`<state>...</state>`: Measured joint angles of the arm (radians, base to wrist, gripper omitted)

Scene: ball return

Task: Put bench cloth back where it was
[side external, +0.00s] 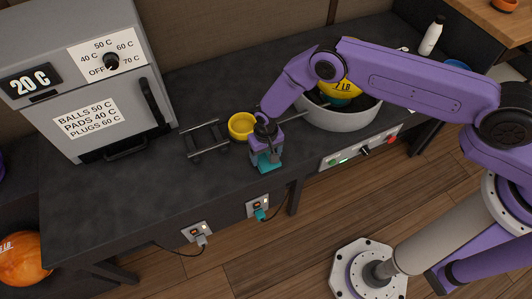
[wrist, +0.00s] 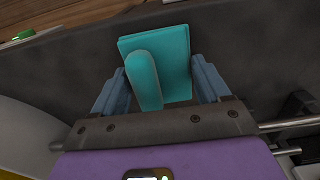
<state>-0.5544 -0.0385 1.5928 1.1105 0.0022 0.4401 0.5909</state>
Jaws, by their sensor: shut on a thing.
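The bench cloth (side external: 267,163) is a teal folded piece near the front edge of the dark bench. My gripper (side external: 266,156) points down over it and is shut on it. In the wrist view the cloth (wrist: 177,60) sits between the two blue-grey fingers, with a flat square part and a rounded strip lying over it. Whether the cloth touches the bench top or is slightly above it, I cannot tell.
A heater cabinet (side external: 80,75) stands at left. The front-left bench top (side external: 130,195) is clear.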

